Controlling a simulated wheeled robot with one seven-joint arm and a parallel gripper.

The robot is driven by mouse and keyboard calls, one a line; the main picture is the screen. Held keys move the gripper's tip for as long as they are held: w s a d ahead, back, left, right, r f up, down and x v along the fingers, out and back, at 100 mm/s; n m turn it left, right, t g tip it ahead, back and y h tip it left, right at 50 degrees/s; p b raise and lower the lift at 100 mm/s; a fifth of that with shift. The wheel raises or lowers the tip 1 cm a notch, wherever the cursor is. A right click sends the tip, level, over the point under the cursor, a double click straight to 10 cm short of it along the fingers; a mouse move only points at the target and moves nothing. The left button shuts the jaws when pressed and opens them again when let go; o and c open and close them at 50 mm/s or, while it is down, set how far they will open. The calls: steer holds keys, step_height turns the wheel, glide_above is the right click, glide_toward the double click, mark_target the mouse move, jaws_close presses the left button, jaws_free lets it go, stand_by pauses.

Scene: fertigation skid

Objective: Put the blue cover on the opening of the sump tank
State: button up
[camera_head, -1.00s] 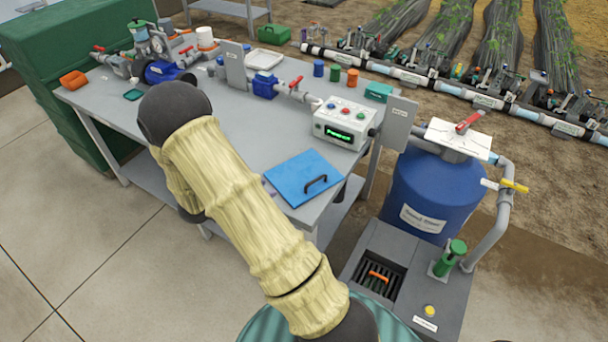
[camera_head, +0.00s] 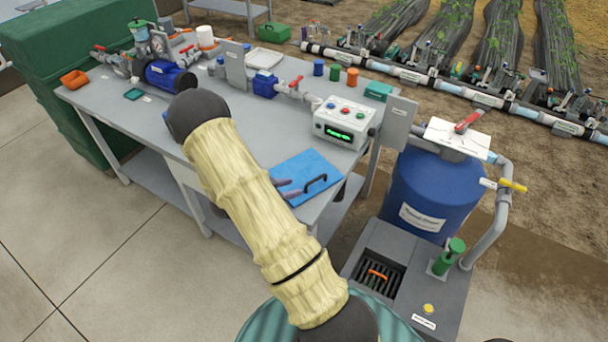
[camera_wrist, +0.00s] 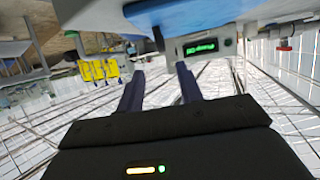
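The blue cover (camera_head: 318,165) lies flat on the near right corner of the workbench, with a black handle (camera_head: 316,184) on top. My gripper (camera_head: 288,188) has two purple fingers that show over the cover's left part, left of the handle. In the wrist view the fingers (camera_wrist: 160,88) are apart with nothing between them; the cover (camera_wrist: 185,12) and its handle (camera_wrist: 157,40) appear ahead, upside down. The low grey sump tank (camera_head: 441,305) stands right of the bench. Its opening (camera_head: 366,287) is uncovered, showing dark bars and an orange piece (camera_head: 377,275).
A white control box (camera_head: 345,122) stands on the bench behind the cover. A blue drum (camera_head: 430,185) with pipework rises behind the sump tank. A green-topped fitting (camera_head: 450,255) and a yellow button (camera_head: 428,309) sit on the tank's top, right of the opening.

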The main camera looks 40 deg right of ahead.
mark_target(313, 180)
steer(key=shift+x, duration=2.25)
steer(key=shift+d, duration=0.15)
steer(key=shift+d+p, duration=0.35)
steer(key=shift+p, duration=0.05)
steer(key=p+x, duration=0.1)
steer(key=x, duration=0.3)
steer(key=shift+w+d, duration=0.15)
steer(key=shift+d, duration=0.05)
jaws_close()
